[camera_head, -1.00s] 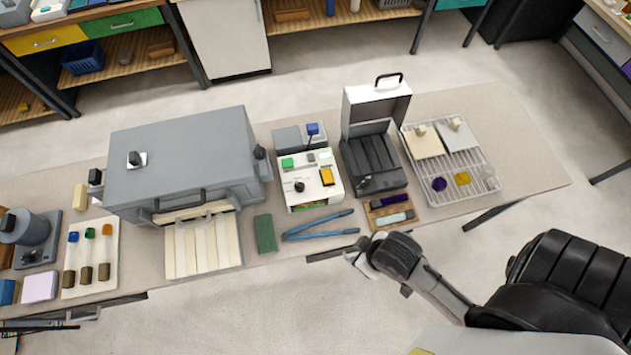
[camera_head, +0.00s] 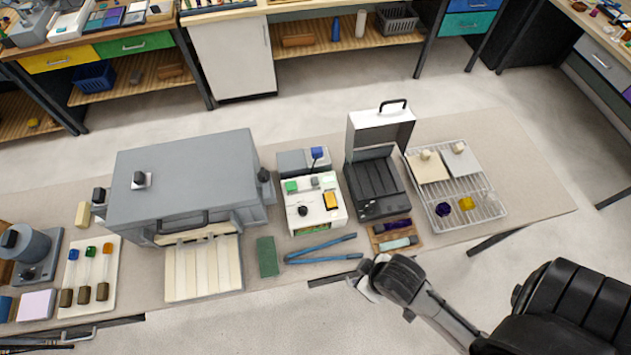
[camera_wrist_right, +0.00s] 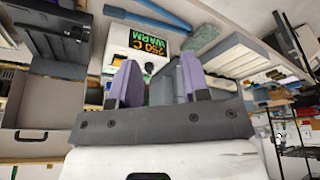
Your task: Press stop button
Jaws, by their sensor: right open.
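No label at this size tells me which one is the stop button. My right gripper (camera_head: 364,282) is in front of the table's near edge, to the right of and apart from the box. Its purple fingers (camera_wrist_right: 157,85) are open and empty, and partly hide the box. My left gripper is out of view.
A large grey furnace (camera_head: 185,180) stands left of the box, and an open-lidded black case (camera_head: 376,185) stands right. Blue tongs (camera_head: 322,248) and a green block (camera_head: 267,257) lie in front. A wire rack (camera_head: 490,208) is at the right.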

